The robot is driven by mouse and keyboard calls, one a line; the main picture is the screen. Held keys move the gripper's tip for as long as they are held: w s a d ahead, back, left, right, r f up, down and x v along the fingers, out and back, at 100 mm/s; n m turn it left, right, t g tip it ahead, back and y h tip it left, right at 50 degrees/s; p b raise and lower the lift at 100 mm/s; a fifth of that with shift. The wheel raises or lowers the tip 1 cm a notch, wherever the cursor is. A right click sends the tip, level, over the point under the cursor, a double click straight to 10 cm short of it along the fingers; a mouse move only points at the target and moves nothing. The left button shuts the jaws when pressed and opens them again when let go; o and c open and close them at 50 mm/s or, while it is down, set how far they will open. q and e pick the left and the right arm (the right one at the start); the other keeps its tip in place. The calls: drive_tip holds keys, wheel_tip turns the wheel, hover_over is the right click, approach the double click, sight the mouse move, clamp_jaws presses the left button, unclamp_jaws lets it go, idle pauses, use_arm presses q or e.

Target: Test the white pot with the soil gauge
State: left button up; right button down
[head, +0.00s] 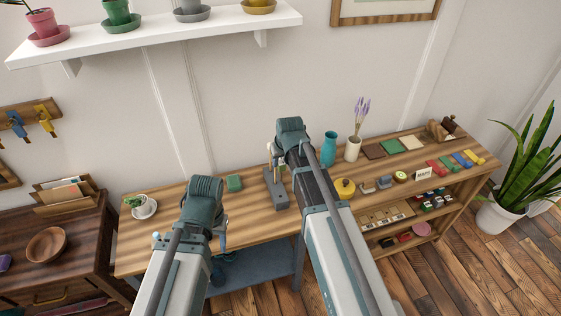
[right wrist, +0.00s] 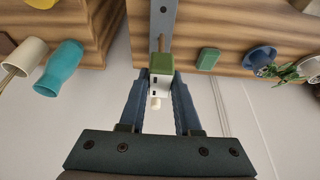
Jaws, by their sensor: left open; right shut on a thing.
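The soil gauge (right wrist: 161,85), a small white body with a green end and a thin brown probe, is shut between the fingers of my right gripper (right wrist: 158,95). In the head view my right gripper (head: 275,165) is over the worktable, just above a grey stand (head: 278,196); the forearm hides much of it. A small white pot (head: 146,209) with a leafy plant (head: 134,200) stands at the table's left end, apart from the gauge. The plant also shows at the right wrist view's right edge (right wrist: 288,72). My left gripper (head: 190,236) is open and empty near the front left edge, partly hidden.
A green block (head: 234,183) lies between the plant and the stand. A teal vase (head: 328,149), a cream vase with lavender (head: 352,149) and a yellow round thing (head: 345,188) are to the right. A shelf (head: 160,32) with several pots hangs above.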

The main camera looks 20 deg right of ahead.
drive_tip(key=shift+r+p, duration=1.2)
drive_tip(key=shift+r, duration=0.2)
drive_tip(key=shift+a, duration=0.1)
